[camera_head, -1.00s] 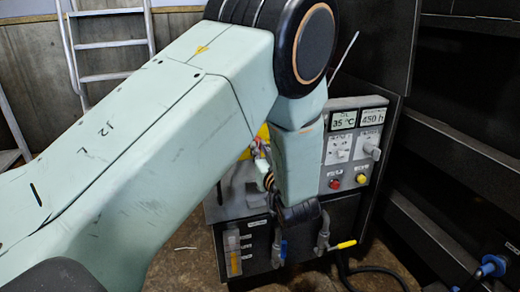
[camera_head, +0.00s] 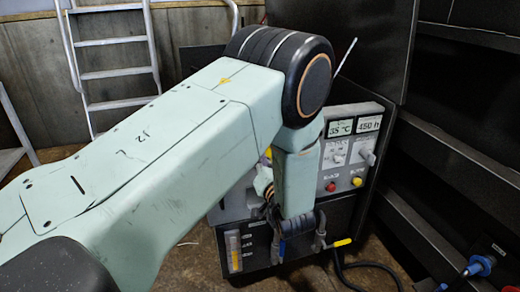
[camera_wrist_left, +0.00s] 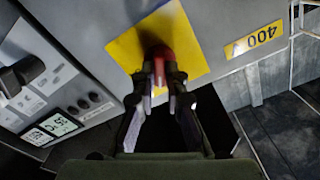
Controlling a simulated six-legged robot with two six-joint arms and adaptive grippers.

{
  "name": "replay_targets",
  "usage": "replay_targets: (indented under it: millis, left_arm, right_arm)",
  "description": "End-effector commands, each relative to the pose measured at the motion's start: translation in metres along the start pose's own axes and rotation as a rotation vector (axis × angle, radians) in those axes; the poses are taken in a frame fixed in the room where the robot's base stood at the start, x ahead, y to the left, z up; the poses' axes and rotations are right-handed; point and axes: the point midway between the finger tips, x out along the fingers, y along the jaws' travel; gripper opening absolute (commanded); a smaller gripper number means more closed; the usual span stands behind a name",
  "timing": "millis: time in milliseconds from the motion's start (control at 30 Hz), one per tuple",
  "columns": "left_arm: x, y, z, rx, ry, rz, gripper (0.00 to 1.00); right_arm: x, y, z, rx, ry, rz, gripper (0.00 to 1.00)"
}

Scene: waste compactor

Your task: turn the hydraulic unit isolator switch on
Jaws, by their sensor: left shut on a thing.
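The isolator switch has a red handle (camera_wrist_left: 160,52) on a yellow plate (camera_wrist_left: 128,50), set on the grey side of the hydraulic unit in the left wrist view. My left gripper (camera_wrist_left: 162,78) is shut on the red handle, with a finger on each side of it. The fingers cover part of the handle, so its exact angle is hard to tell. In the head view the hydraulic unit (camera_head: 362,113) stands right of my left arm, which hides the handle and the gripper's fingers. My right gripper is in neither view.
A "400 V" label (camera_wrist_left: 253,40) is beside the yellow plate. The unit's front carries displays (camera_head: 340,128), knobs, a red button (camera_head: 330,186) and a yellow button (camera_head: 356,182). A yellow-handled valve (camera_head: 342,243) is below. Dark shelving is at the right, a ladder (camera_head: 112,85) behind.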

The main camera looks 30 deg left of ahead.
Motion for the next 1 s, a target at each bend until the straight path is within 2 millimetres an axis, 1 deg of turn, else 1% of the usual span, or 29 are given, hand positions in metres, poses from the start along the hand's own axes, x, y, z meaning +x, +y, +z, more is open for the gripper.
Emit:
replay_targets:
  millis: [33,400,700,1000]
  left_arm:
    - [0.0,-0.002,-0.005,0.044,0.004,-0.001,0.0]
    - [0.001,0.001,-0.004,0.393,0.005,-0.002,0.0]
    - [0.001,0.002,-0.004,0.673,0.006,-0.004,0.0]
    - [0.001,0.003,-0.003,0.898,0.007,-0.004,0.0]
  right_arm:
    - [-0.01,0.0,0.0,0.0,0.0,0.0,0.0]
    - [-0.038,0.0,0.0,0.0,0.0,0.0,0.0]
    - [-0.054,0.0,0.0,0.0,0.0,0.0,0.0]
    - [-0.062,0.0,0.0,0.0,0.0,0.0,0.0]
